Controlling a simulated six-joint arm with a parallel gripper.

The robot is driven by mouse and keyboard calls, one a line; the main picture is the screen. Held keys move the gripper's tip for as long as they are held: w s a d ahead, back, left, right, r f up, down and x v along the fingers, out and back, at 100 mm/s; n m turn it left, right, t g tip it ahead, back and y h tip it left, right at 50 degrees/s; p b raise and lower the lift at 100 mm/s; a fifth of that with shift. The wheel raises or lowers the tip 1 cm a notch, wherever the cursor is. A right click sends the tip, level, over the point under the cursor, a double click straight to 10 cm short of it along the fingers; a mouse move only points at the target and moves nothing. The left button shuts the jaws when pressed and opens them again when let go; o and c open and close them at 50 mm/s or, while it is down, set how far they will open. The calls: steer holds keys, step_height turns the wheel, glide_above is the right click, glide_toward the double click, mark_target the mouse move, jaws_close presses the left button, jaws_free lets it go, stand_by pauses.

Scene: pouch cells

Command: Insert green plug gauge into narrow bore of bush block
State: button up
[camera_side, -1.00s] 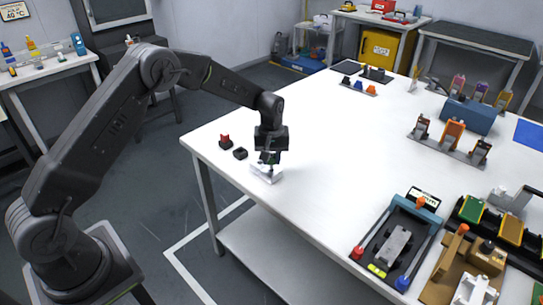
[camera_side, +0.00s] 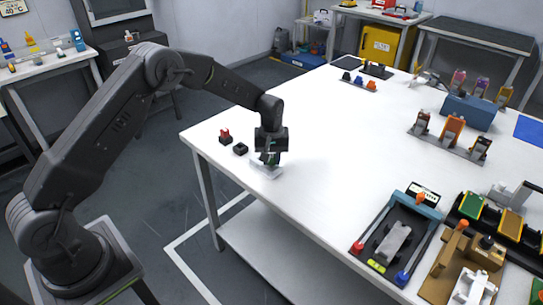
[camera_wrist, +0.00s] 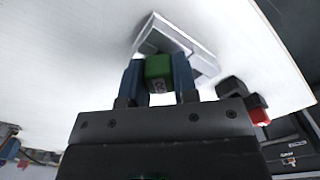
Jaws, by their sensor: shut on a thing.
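The green plug gauge (camera_wrist: 158,70) is held between the two blue fingers of my gripper (camera_wrist: 158,82) in the wrist view. In the side view my gripper (camera_side: 268,157) points down over the white bush block (camera_side: 266,172), near the table's left corner. The bush block also shows in the wrist view (camera_wrist: 172,36), just beyond the fingertips. The gauge's lower end and the bores are hidden, so I cannot tell whether the gauge is in a bore or above it.
A black block (camera_side: 240,149) and a red-topped black piece (camera_side: 226,137) stand just left of the bush block. The white table (camera_side: 330,150) is clear to the right. Fixtures and a dark tray (camera_side: 395,243) fill the front right.

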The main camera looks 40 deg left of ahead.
steer(key=shift+f, duration=0.5)
steer(key=o, duration=1)
steer(key=shift+r, duration=0.1)
step_height(320, 180, up, 14)
steer(key=shift+f, duration=0.15)
